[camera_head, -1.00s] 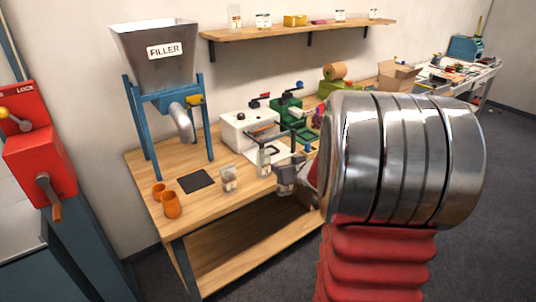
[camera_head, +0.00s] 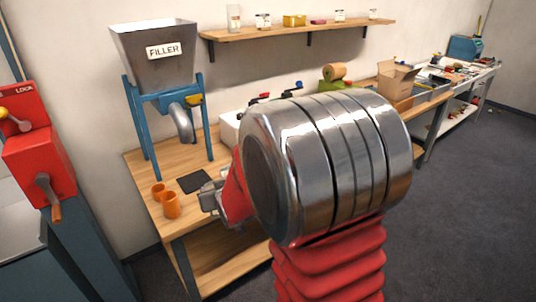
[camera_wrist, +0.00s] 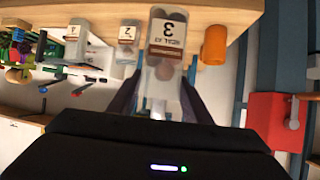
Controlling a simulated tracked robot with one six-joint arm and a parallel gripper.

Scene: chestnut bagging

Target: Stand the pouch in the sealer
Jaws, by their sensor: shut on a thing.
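My gripper (camera_head: 212,196) is low over the front edge of the wooden bench, right of the orange cups. In the wrist view its two dark fingers (camera_wrist: 158,100) close around the near end of a clear pouch (camera_wrist: 168,58). The pouch has brown contents and a white label with a 3, seen upside down. I cannot tell whether it touches the bench. In the head view my arm hides the pouch. A white machine (camera_head: 228,128), probably the sealer, is mostly hidden behind my arm.
Two orange cups (camera_head: 171,206) stand near the bench's left front, by a black mat (camera_head: 195,181). The filler (camera_head: 153,60) rises behind them. The wrist view shows more labelled pouches, one marked 2 (camera_wrist: 128,35). A red lever box (camera_head: 38,160) is at far left.

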